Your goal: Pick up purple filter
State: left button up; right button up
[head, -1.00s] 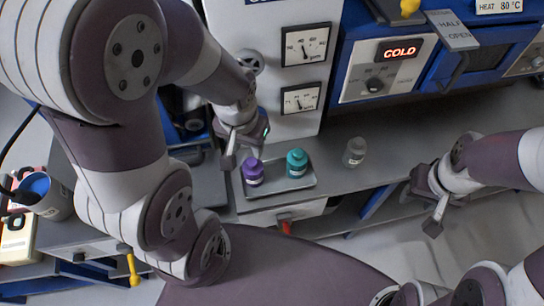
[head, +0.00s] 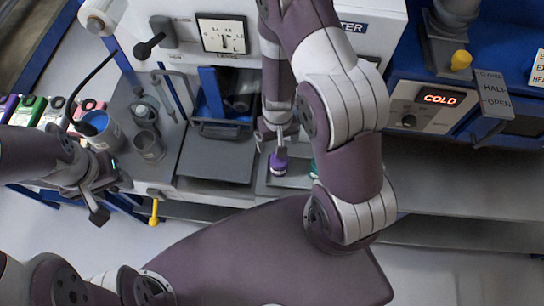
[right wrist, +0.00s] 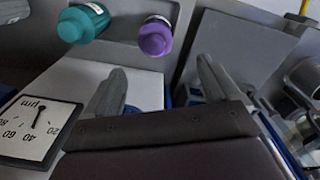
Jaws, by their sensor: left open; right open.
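The purple filter (head: 278,162) stands upright on a small grey tray (head: 266,188) on the bench. In the right wrist view the purple filter (right wrist: 155,38) shows ahead of the open fingers, apart from them. My right gripper (right wrist: 160,75) is open and empty; in the head view it is just above and behind the purple filter, partly hidden by my arm. A teal filter (right wrist: 83,22) is beside the purple one; in the head view my right arm mostly covers it. My left gripper (head: 108,197) is open and empty at the left, away from the filters.
A gauge (right wrist: 37,130) is near the right gripper in the wrist view. Grey cups (head: 148,145) and a blue-topped container (head: 97,128) stand at the left. A flat grey plate (head: 215,160) lies left of the tray. The bench right of my right arm (head: 450,185) looks clear.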

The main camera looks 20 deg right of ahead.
jog(key=b, duration=0.2)
send_over(279, 163)
jog(key=w, duration=0.2)
jog(key=f, duration=0.4)
jog(key=shift+s+d+f, duration=0.1)
jog(key=shift+s+f, duration=0.1)
jog(key=shift+f, duration=0.15)
jog(key=shift+d+f, duration=0.1)
jog(key=shift+f, duration=0.25)
jog(key=f, duration=0.2)
jog(key=f+b, duration=0.1)
jog(key=f, duration=0.2)
jog(key=shift+s+d+f, duration=0.1)
jog(key=shift+d, duration=0.1)
jog(key=c, duration=1)
pick_arm(q)
jog(key=f, duration=0.4)
jog(key=shift+s+d+f, duration=0.1)
jog(key=shift+s+f, duration=0.1)
jog(key=shift+f, duration=0.2)
pick_arm(e)
jog(key=shift+c, duration=0.2)
pick_arm(q)
jog(key=shift+r, duration=0.1)
